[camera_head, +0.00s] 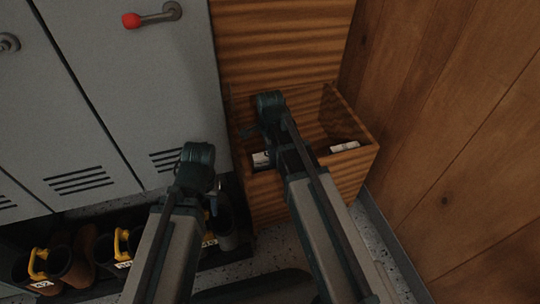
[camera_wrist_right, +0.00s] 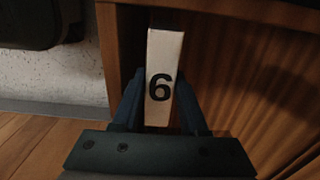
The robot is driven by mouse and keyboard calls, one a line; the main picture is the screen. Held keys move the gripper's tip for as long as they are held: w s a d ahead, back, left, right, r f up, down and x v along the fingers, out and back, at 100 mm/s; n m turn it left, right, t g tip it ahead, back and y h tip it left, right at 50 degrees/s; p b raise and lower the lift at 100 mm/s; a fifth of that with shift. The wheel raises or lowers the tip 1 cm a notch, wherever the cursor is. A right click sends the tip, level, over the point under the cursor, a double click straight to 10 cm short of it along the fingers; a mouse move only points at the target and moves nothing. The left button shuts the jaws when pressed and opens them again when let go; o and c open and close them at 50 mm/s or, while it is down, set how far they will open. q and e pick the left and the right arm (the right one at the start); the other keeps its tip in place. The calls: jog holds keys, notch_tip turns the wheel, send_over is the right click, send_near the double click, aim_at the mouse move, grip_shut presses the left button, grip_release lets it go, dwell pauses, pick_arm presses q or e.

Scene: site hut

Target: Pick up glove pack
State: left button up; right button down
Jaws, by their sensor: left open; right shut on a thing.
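My left gripper (camera_head: 214,198) is open and empty, left of the bin, in front of the grey lockers. Its fingers are mostly hidden.
Another white item (camera_head: 345,147) lies at the bin's right side. Grey lockers (camera_head: 120,75) stand left and a plank wall (camera_head: 460,130) right. Boots with yellow loops (camera_head: 70,262) stand on a dark low rack along the lower left. Speckled floor shows below.

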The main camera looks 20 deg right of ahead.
notch_tip(320, 180, up, 22)
jog(key=p, duration=2)
jog(key=shift+p, duration=0.3)
jog(key=shift+r, duration=0.1)
notch_tip(320, 180, up, 21)
jog(key=p, duration=2.1)
jog(key=shift+r, duration=0.1)
